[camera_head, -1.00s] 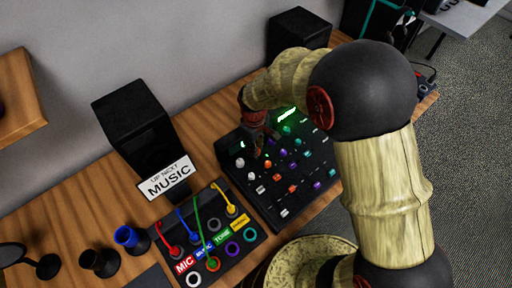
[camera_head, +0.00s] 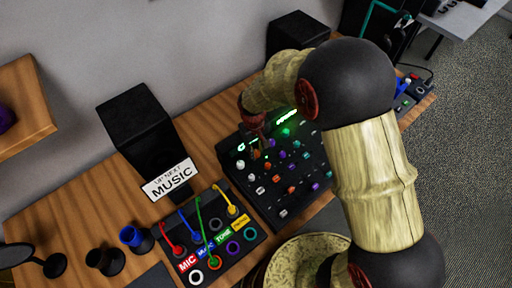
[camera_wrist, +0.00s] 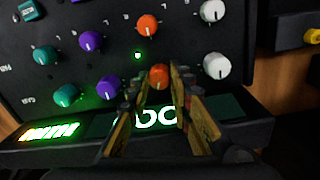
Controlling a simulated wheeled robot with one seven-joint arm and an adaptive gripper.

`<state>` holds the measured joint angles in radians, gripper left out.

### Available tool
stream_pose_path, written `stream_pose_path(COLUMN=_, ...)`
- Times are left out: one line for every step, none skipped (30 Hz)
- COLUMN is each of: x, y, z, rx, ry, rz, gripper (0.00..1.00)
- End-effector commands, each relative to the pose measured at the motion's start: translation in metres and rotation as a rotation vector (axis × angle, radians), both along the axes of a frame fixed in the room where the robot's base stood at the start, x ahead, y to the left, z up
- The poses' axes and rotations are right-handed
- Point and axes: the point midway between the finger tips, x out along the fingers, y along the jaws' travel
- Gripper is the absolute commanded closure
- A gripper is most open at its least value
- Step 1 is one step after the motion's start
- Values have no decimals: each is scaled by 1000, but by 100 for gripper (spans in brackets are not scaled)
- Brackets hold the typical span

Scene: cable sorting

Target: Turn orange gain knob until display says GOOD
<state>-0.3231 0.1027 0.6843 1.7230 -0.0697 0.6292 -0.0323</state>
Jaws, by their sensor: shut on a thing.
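The orange gain knob (camera_wrist: 159,75) sits between the fingertips of my gripper (camera_wrist: 159,82) in the wrist view, just above the display strip. My gripper is shut on it. The display (camera_wrist: 158,117) glows white-green. Rounded letters like "OO" show between the fingers, and the fingers hide the rest of the word. In the head view my gripper (camera_head: 262,148) reaches down onto the back left of the black mixer (camera_head: 268,205). The knob cannot be made out there. Part of a lit green word shows beside the gripper.
A lit bar meter (camera_wrist: 50,132) stands left of the display. Purple (camera_wrist: 109,88), teal and white (camera_wrist: 216,66) knobs and another orange knob (camera_wrist: 148,25) surround the held one. A patch box (camera_head: 213,240) with colored cables and a speaker (camera_head: 145,125) stand to the left.

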Motion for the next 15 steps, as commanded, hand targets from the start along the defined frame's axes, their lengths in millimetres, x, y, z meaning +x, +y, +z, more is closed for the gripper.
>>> stream_pose_path(x=0, y=0, z=0, rx=0, ry=1, rz=-10, gripper=100)
stream_pose_path(x=0, y=0, z=0, rx=0, ry=0, rz=-13, gripper=100)
stream_pose_path(x=0, y=0, z=0, rx=0, ry=0, rz=-15, gripper=100)
stream_pose_path(x=0, y=0, z=-1, rx=0, ry=0, rz=-15, gripper=100)
stream_pose_path(x=0, y=0, z=-1, rx=0, ry=0, rz=-15, gripper=100)
stream_pose_path(x=0, y=0, z=-1, rx=0, ry=0, rz=-14, gripper=100)
stream_pose_path(x=0, y=0, z=-1, rx=0, ry=0, rz=-14, gripper=100)
stream_pose_path(x=0, y=0, z=-1, rx=0, ry=0, rz=-14, gripper=100)
stream_pose_path(x=0, y=0, z=-1, rx=0, ry=0, rz=-14, gripper=100)
stream_pose_path(x=0, y=0, z=-1, rx=0, ry=0, rz=-13, gripper=100)
stream_pose_path(x=0, y=0, z=-1, rx=0, ry=0, rz=-13, gripper=77)
stream_pose_path(x=0, y=0, z=-1, rx=0, ry=0, rz=-13, gripper=75)
stream_pose_path(x=0, y=0, z=-1, rx=0, ry=0, rz=-13, gripper=73)
stream_pose_path(x=0, y=0, z=-1, rx=0, ry=0, rz=-13, gripper=71)
stream_pose_path(x=0, y=0, z=-1, rx=0, ry=0, rz=-13, gripper=69)
